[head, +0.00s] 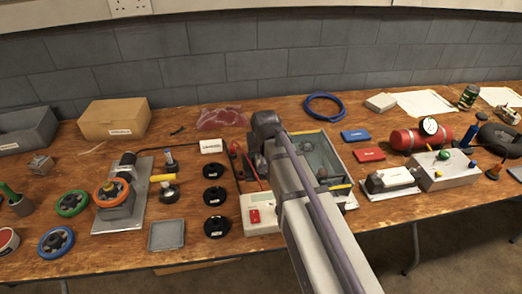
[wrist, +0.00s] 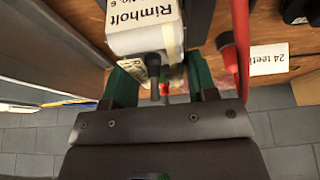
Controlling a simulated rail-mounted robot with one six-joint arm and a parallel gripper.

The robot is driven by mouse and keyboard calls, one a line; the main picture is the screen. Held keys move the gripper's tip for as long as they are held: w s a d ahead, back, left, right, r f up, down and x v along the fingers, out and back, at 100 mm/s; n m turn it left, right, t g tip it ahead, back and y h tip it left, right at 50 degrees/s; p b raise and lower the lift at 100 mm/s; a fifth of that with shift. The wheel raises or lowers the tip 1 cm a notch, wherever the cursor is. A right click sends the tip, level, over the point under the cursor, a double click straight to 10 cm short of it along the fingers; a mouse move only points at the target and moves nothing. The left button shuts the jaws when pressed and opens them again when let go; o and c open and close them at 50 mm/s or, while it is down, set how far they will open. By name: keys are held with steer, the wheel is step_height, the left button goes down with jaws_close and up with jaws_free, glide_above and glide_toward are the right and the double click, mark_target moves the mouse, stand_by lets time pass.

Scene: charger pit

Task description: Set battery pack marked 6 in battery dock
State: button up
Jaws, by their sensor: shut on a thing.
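A white battery pack (wrist: 145,35) printed "Rimholt" and "No. 6" sits between the green fingers of my gripper (wrist: 160,82) in the wrist view. The gripper is shut on it. A dark knob or terminal shows on the pack's near end. In the head view my gripper (head: 258,155) is over the bench, left of a grey open-topped box (head: 335,150), and is mostly hidden by my arm. The pack's underside is hidden, so I cannot tell whether it touches anything. I cannot tell for sure which fixture is the battery dock.
A red cable (wrist: 239,45) passes close to the right finger. A white meter box (head: 258,222) with a red button stands in front, and black discs (head: 214,196) lie to the left.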

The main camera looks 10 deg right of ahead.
steer(key=shift+f+b, duration=0.8)
steer(key=shift+f, duration=0.05)
steer(key=o, duration=1.4)
steer(key=shift+o, duration=0.2)
steer(key=shift+r, duration=0.1)
step_height(320, 180, up, 8)
steer(key=p, duration=0.8)
steer(key=shift+r, duration=0.1)
